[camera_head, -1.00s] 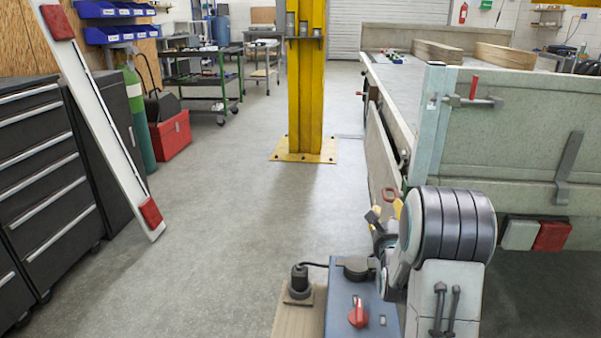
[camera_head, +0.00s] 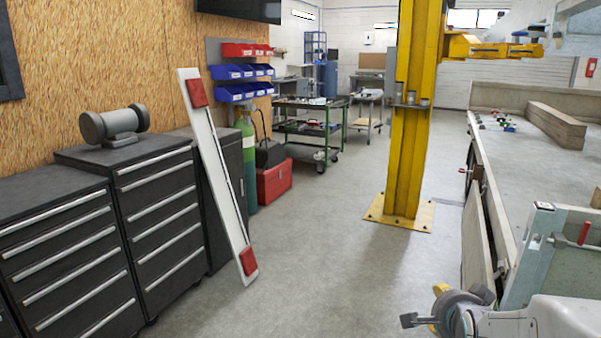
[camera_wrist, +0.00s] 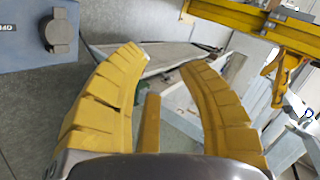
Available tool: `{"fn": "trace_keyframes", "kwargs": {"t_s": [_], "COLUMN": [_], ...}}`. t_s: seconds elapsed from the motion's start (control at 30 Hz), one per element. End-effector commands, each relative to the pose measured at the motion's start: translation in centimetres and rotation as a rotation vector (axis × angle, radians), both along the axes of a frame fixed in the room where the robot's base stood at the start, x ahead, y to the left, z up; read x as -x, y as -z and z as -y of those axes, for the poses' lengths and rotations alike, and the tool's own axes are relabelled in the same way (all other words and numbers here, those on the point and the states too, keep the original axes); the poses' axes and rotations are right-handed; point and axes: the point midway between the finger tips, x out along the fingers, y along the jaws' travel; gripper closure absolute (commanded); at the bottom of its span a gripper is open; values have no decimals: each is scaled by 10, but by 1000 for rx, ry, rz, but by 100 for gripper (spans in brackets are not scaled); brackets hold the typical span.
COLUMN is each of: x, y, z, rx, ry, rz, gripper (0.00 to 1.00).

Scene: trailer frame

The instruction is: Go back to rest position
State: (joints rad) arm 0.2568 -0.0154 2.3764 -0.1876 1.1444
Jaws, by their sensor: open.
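My gripper (camera_wrist: 162,62) is open in the wrist view, its two curved yellow fingers apart with nothing between them. In the head view only a part of my arm and a bit of yellow show at the bottom right. They appear in front of the grey-green trailer frame (camera_head: 575,255). Most of the gripper is hidden or out of frame there. In the wrist view the trailer frame and its edge appear tilted beyond the fingers.
A yellow post (camera_head: 408,120) stands on the floor at centre right. Black tool cabinets (camera_head: 160,215) line the left wall, with a white-and-red lamp bar (camera_head: 217,180) leaning beside them. A red box (camera_head: 274,183) sits farther back. The middle floor (camera_head: 330,270) is clear.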

Motion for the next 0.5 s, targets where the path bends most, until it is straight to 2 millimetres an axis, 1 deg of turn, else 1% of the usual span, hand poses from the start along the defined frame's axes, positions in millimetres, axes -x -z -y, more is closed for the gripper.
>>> {"fn": "trace_keyframes", "kwargs": {"t_s": [0.03, 0.27, 0.5], "x": [11, 68, 138], "y": [-30, -85, -139], "z": [-11, -51, -84], "rx": [42, 241, 426], "ry": [-54, -341, -676], "rz": [-44, -272, -475], "gripper": [64, 64, 64]}}
